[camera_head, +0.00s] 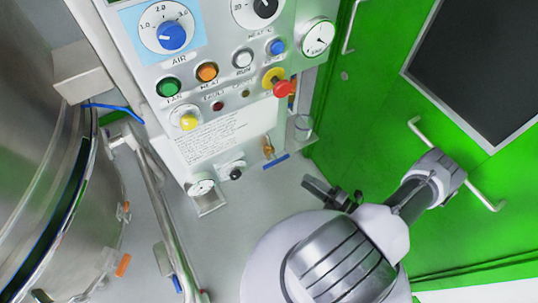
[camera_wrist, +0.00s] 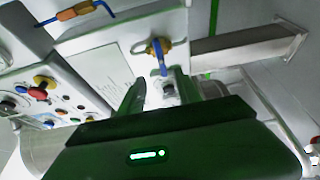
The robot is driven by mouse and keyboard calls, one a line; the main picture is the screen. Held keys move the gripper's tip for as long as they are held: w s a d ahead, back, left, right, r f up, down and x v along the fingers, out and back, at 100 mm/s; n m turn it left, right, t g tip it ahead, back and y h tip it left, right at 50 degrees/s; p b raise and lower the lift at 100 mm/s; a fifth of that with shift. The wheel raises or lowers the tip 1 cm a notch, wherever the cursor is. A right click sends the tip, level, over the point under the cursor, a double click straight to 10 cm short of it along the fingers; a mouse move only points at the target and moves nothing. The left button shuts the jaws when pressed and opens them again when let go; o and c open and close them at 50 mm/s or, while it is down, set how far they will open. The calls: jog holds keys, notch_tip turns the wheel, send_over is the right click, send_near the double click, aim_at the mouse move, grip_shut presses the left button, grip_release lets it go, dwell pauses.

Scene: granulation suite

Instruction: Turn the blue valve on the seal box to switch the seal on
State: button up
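A blue lever valve (camera_wrist: 161,60) on a brass body sits on the side of a white box (camera_wrist: 115,62) in the wrist view. Its lever hangs down in that picture, above the gap between my fingers. In the head view the blue valve (camera_head: 276,162) shows as a blue bar below brass fittings, at the lower right of the white cabinet. My gripper (camera_head: 313,186) is to the right of and below the valve there, apart from it. In the wrist view my gripper (camera_wrist: 170,90) has its two fingers spread, with nothing held between them.
The control panel (camera_head: 225,75) carries several knobs, lamps and a red emergency button (camera_head: 283,89). A steel vessel (camera_head: 50,150) stands at left. Green doors (camera_head: 370,120) with handles are at right. A brass fitting with blue tubing (camera_wrist: 75,13) lies at upper left in the wrist view.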

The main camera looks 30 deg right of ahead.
aim_at(276, 161)
jog(key=b+x, duration=0.1)
jog(key=x, duration=1.3)
jog(key=shift+w+a, duration=0.15)
grip_shut()
